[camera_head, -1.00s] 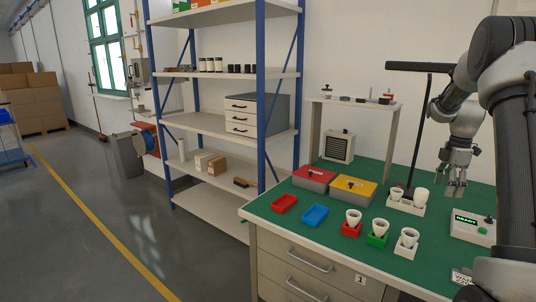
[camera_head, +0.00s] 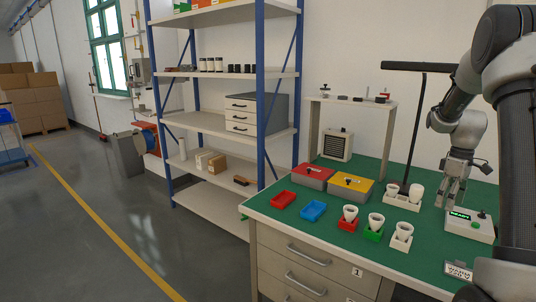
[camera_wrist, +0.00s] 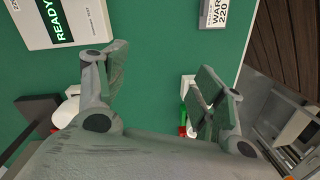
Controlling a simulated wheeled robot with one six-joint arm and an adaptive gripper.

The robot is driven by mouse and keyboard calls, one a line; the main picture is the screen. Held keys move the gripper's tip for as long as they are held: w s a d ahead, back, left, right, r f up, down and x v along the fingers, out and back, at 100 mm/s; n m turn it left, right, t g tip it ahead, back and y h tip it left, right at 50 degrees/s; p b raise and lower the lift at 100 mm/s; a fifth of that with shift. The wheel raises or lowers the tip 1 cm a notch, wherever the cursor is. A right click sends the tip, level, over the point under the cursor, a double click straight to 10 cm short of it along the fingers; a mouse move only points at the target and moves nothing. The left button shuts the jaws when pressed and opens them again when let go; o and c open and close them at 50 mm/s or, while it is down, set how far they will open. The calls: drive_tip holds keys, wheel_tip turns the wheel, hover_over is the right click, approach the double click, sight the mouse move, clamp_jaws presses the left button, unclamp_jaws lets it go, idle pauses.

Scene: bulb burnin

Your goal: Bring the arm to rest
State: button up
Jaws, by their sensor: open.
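My gripper (camera_head: 450,204) is open and empty, hanging fingers down over the right part of the green bench top (camera_head: 330,231). In the head view it appears just left of the white box with a green READY display (camera_head: 470,223). In the wrist view my gripper (camera_wrist: 160,62) has its two fingers spread apart with bare green surface between them. The READY box (camera_wrist: 62,20) is at the upper left there. My arm reaches in from the right edge of the head view.
White bulbs stand in a double holder (camera_head: 404,199) and in red (camera_head: 348,223), green (camera_head: 374,233) and white (camera_head: 402,241) holders. Red (camera_head: 283,199) and blue (camera_head: 313,211) trays lie left. A black lamp stand (camera_head: 415,130) rises behind. Open floor (camera_head: 100,220) is left.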

drive_tip(key=s+a+r+m+t, duration=0.1)
drive_tip(key=s+a+r+m, duration=0.1)
drive_tip(key=s+a+r, duration=0.3)
drive_tip(key=s+a+r+m+t, duration=0.2)
drive_tip(key=s+a+r, duration=0.3)
drive_tip(key=s+a, duration=0.4)
drive_tip(key=s+a+r+m+t, duration=0.2)
drive_tip(key=s+a+r, duration=0.3)
drive_tip(key=s, duration=0.8)
drive_tip(key=shift+s+a+r+m, duration=0.35)
drive_tip(key=shift+s+a+m, duration=0.05)
drive_tip(key=shift+a, duration=0.55)
